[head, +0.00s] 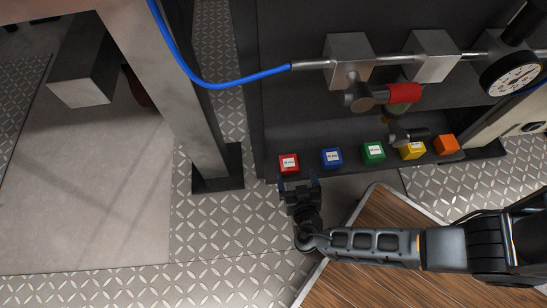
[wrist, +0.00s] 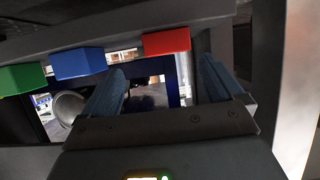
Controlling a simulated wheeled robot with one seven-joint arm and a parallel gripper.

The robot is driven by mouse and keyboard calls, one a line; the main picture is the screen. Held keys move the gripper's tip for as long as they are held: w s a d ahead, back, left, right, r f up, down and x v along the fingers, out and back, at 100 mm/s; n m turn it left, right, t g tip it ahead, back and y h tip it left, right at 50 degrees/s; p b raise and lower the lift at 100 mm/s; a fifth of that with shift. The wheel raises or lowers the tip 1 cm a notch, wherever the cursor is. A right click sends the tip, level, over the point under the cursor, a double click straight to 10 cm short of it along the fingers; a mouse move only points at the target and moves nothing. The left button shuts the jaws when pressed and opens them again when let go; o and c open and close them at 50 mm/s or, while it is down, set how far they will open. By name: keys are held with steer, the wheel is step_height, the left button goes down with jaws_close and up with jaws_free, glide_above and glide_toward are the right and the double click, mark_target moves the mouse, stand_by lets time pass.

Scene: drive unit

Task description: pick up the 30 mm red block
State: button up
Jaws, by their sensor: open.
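The red block (head: 289,163) has a white label and sits at the left end of a row of coloured blocks on the dark shelf's front edge. In the wrist view the red block (wrist: 166,42) shows just beyond the fingertips, roughly between them across the picture. My gripper (head: 299,180) is just in front of the shelf edge, close to the red block and slightly right of it. In the wrist view my gripper (wrist: 163,70) has its two blue-grey fingers spread apart with nothing between them.
A blue block (head: 332,158) stands right of the red one, then a green block (head: 373,152), a yellow block (head: 412,151) and an orange block (head: 446,145). A red-handled valve (head: 403,93) and pipe hang above the row. A grey post (head: 180,100) stands to the left.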

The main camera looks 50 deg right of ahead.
mark_target(289, 163)
steer(key=x, duration=0.2)
steer(key=b+x, duration=0.1)
steer(key=x, duration=0.2)
steer(key=w+b+x, duration=0.1)
steer(key=x, duration=0.2)
steer(key=shift+s+a+r, duration=0.1)
steer(key=shift+a, duration=0.35)
steer(key=c, duration=1.2)
steer(key=shift+c, duration=0.4)
steer(key=shift+r, duration=0.15)
